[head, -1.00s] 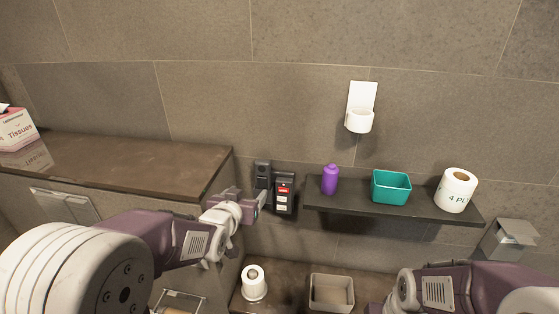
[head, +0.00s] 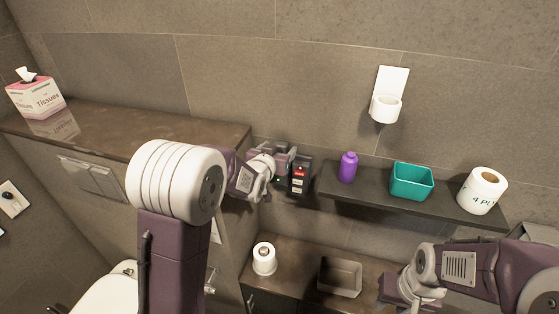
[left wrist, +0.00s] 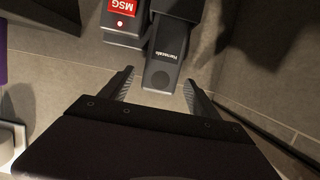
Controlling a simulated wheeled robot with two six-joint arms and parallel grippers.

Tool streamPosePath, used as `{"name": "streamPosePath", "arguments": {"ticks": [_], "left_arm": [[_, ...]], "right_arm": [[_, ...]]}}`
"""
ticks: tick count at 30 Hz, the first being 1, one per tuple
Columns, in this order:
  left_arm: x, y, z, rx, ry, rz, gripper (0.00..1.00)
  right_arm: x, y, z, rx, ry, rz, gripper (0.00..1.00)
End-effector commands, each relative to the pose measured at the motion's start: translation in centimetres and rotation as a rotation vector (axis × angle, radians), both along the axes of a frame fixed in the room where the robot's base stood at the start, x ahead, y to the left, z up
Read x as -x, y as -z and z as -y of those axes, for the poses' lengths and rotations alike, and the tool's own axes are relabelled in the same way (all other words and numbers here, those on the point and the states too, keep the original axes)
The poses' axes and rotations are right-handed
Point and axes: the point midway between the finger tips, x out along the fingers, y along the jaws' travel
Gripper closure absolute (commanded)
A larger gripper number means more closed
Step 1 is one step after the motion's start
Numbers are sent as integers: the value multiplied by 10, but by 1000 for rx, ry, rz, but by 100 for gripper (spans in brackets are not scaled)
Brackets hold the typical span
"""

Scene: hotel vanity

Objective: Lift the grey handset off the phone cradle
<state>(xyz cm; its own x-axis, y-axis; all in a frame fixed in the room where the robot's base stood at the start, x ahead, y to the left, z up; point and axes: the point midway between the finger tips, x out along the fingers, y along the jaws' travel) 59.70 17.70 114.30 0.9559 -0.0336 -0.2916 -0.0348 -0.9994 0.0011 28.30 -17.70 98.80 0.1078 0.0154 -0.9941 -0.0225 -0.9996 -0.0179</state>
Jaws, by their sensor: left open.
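The grey handset (left wrist: 165,62) hangs on the wall with its lower end between the open fingers of my left gripper (left wrist: 159,78) in the left wrist view. There are visible gaps at both sides of it, so the fingers are around it but not closed on it. The phone cradle (left wrist: 122,18) with a red MSG label is beside the handset. In the head view the phone cradle (head: 301,178) shows right of my left gripper (head: 285,158), which mostly hides the handset. My right gripper (head: 398,292) is low at the right; its fingers are unclear.
A dark shelf (head: 338,190) right of the phone holds a purple bottle (head: 348,167), a teal bin (head: 411,181) and a toilet roll (head: 483,191). A brown counter (head: 150,128) is at left. Below are another roll (head: 264,259) and a grey bin (head: 340,277).

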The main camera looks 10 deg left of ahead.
Motion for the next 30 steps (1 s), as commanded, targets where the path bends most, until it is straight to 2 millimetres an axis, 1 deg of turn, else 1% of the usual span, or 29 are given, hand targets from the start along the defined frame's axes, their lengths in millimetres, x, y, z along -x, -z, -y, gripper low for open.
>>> {"name": "streamPosePath", "arguments": {"ticks": [1, 3, 10, 11, 12, 14, 15, 18, 26, 28, 30], "left_arm": [[-7, 1, 0, 0, 0, -2, 29], [-12, 3, 0, 0, 0, -1, 29], [-14, 5, 0, 0, -1, 0, 29], [-14, 5, 0, 0, -1, 0, 37], [-14, 5, 0, 0, -1, 0, 49], [-14, 5, 0, 1, -1, 0, 65], [-14, 5, 0, 1, -1, 0, 76], [-14, 4, 0, 1, -1, 0, 100], [-14, 4, 0, 1, -1, 0, 100], [-14, 1, 0, 1, -1, 0, 100], [-15, -6, 0, 1, -1, 1, 100]], "right_arm": [[0, -4, 0, 0, 0, 0, 64], [0, -4, 0, 0, 0, 0, 64], [0, -3, 0, 0, 0, -1, 64], [0, -3, 0, 0, 0, -1, 64], [0, -3, 0, 0, 0, 0, 64], [0, -3, 0, 0, 0, 0, 64], [0, -3, 0, 0, 0, -1, 64], [0, -3, 0, 0, 0, 0, 64], [0, -3, 0, 0, 0, 0, 64], [0, -6, 0, 0, 0, 0, 64], [0, -11, 0, 0, 0, 0, 64]]}}
